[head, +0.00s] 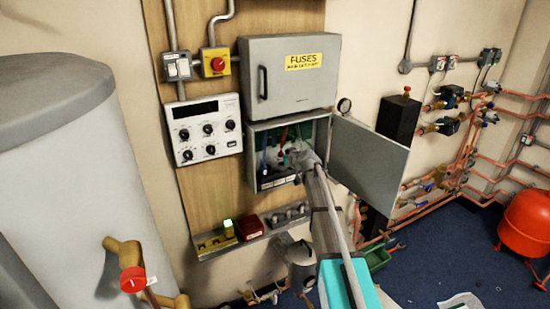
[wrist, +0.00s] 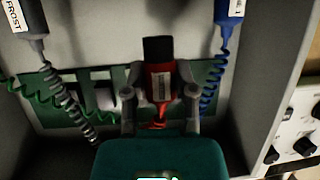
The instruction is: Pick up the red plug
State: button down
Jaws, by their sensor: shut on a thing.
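The red plug (wrist: 161,88) has a pale label and a black upper end, and it stands about upright in the wrist view. My gripper (wrist: 160,74) is shut on it, with one grey finger on each side. In the head view, my gripper (head: 298,158) reaches into the open grey box (head: 252,160) below the fuse box. A small bit of red shows just behind it there, but the arm and gripper hide most of that spot.
A grey plug (wrist: 32,42) labelled FROST hangs at left and a blue plug (wrist: 228,38) at right, both on coiled cables. A green board (wrist: 70,85) is behind. The box's open door (head: 368,160) stands right of my arm. A shelf (head: 250,234) with small parts is below.

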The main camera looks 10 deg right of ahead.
jog(key=s+d+r+p, duration=0.6)
jog(key=s+d+r, duration=0.1)
jog(key=s, duration=0.2)
dwell(0.9)
jog(key=shift+f, duration=0.1)
jog(key=shift+w+f+b, duration=0.2)
jog(key=shift+f+b, duration=0.6)
